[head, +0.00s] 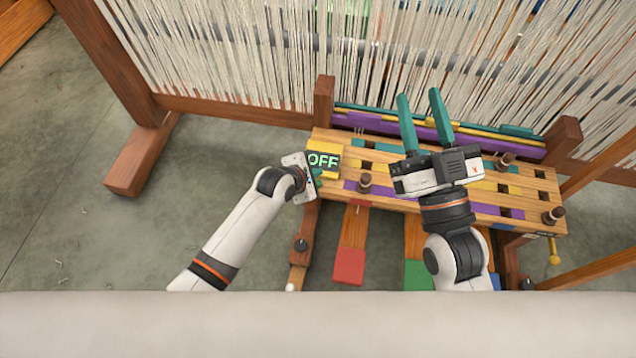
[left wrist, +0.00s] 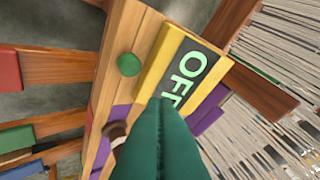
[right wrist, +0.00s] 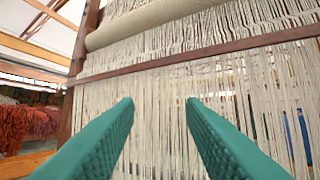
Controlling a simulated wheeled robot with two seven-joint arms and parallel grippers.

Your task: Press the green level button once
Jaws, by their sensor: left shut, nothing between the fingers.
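The green level button (left wrist: 129,65) is a round green cap on the light wooden board in the left wrist view. It stands beside a yellow box with a dark display (head: 322,160) reading OFF in green letters. In the head view I cannot clearly make out the button near my gripper. My left gripper (head: 317,178) is shut and empty at the board's left end. Its teal fingers (left wrist: 161,102) lie over the display side in the left wrist view, apart from the button in the picture. My right gripper (head: 420,95) is open and empty above the board, pointing toward the loom.
The wooden board (head: 545,198) has slots, coloured strips and several dark pegs. Loom threads (head: 230,55) rise behind it. Red (head: 349,266) and green (head: 418,275) pedals lie below. Bare floor (head: 90,235) is open at the left.

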